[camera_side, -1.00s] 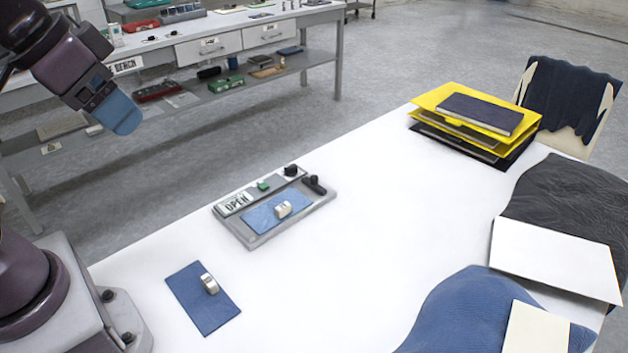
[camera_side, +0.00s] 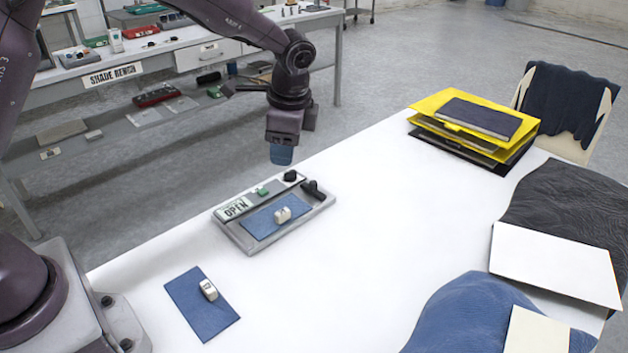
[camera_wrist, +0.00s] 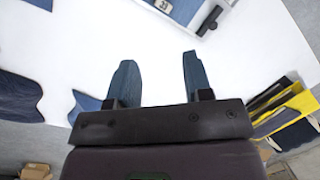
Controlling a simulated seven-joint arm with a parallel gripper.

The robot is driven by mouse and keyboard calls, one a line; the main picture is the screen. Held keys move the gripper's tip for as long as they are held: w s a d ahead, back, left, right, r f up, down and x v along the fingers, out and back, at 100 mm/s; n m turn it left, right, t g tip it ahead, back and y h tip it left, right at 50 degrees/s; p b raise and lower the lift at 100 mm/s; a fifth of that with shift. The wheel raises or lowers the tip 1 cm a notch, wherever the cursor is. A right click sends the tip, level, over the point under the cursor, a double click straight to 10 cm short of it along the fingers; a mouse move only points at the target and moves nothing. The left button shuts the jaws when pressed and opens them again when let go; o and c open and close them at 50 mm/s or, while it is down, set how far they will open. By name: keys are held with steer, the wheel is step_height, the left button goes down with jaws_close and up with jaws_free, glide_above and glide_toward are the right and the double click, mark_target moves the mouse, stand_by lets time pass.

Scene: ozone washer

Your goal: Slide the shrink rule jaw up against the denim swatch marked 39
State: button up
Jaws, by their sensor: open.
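The grey shrink rule (camera_side: 325,203) lies on the white table with an OPEN plate along its back. A black-handled piece (camera_side: 314,188), apparently its jaw, sits at the right end, apart from the swatch; it also shows in the wrist view (camera_wrist: 209,21). A blue denim swatch (camera_side: 262,222) lies in the rule with a white number tag (camera_side: 283,214). The tag seems to read 39 in the wrist view (camera_wrist: 165,6), but is small. My gripper (camera_side: 281,155) is above and behind the rule, pointing down. In the wrist view its blue fingers (camera_wrist: 158,62) are apart and empty.
A second tagged denim swatch (camera_side: 203,303) lies at the front left. A black knob (camera_side: 290,175) and green piece (camera_side: 263,191) sit on the rule's back strip. Yellow folders (camera_side: 430,104), dark cloth (camera_side: 570,195) and blue cloth (camera_side: 450,315) lie right. The middle table is clear.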

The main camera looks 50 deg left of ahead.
mark_target(313, 182)
steer(key=w+f+m+t+y, duration=0.1)
steer(key=w+f+m, duration=0.2)
steer(key=w+m, duration=0.3)
steer(key=w+f+m+y, duration=0.1)
steer(key=w+f+m, duration=0.2)
steer(key=w+m, duration=0.2)
steer(key=x, duration=0.8)
steer(key=a+x, duration=0.1)
steer(key=x, duration=0.3)
steer(key=shift+a+f, duration=0.1)
steer(key=shift+f, duration=0.05)
steer(key=c, duration=0.6)
